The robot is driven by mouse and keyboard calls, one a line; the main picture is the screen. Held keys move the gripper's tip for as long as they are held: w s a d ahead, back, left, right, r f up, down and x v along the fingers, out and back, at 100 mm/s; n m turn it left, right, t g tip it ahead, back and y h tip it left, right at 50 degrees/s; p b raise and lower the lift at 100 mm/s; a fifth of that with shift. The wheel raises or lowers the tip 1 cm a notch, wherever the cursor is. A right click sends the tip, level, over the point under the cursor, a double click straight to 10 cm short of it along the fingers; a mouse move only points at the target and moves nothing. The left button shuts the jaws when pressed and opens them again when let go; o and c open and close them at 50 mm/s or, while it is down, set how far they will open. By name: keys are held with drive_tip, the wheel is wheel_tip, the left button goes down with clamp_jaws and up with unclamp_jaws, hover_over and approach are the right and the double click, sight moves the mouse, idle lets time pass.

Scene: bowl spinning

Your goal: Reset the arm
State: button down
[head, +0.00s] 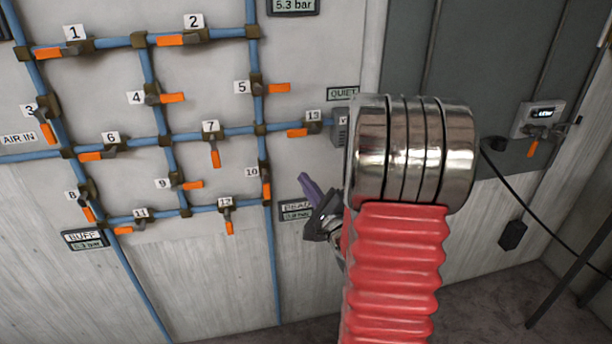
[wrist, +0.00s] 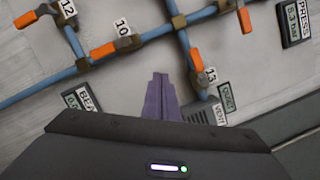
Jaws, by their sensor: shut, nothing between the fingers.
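My gripper (head: 310,188) is at the end of my arm, in front of the wall, low and right of the pipe grid in the head view. Its purple fingers are shut with nothing between them and point up and left. My red ribbed arm sleeve and metal rings hide part of the gripper and the wall behind. In the wrist view the shut fingers (wrist: 160,98) point toward bare wall between valve 10 (wrist: 117,46) and valve 13 (wrist: 197,59). No contact with a pipe or handle shows.
Blue pipes with several numbered orange-handled valves (head: 213,155) cover the wall at left. A "QUIET" label (head: 343,93) and a partly hidden display (head: 297,210) are near my arm. A dark post stands lower right.

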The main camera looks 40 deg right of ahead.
drive_tip(key=shift+v, duration=0.75)
drive_tip(key=shift+a+f, duration=0.1)
drive_tip(key=shift+a, duration=0.05)
